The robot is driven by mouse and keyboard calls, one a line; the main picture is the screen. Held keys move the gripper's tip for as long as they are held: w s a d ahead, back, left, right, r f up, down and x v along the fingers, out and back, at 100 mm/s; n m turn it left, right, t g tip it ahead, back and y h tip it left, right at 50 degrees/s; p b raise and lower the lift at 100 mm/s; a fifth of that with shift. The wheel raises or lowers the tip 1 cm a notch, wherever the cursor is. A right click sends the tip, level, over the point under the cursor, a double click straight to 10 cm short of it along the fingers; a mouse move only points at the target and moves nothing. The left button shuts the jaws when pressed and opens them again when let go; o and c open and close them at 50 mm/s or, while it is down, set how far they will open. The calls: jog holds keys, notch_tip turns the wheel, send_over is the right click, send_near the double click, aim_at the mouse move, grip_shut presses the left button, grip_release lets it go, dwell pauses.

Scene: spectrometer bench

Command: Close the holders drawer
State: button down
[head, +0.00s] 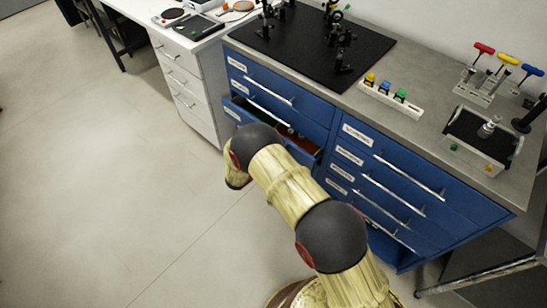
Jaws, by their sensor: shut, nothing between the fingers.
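One blue drawer (231,103) in the left column of the bench cabinet stands partly pulled out. My gripper is not visible; the arm's far end bends down, in front of the drawer's left part in the picture.
The grey benchtop (408,130) holds a black optics board (300,45), a rack with coloured caps (391,95) and coloured-handled tools (489,75). A white drawer unit (185,85) stands left. The floor at left is clear.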

jog(key=shift+w+d, duration=0.85)
jog(key=shift+w, duration=0.15)
jog(key=shift+s+a, duration=0.1)
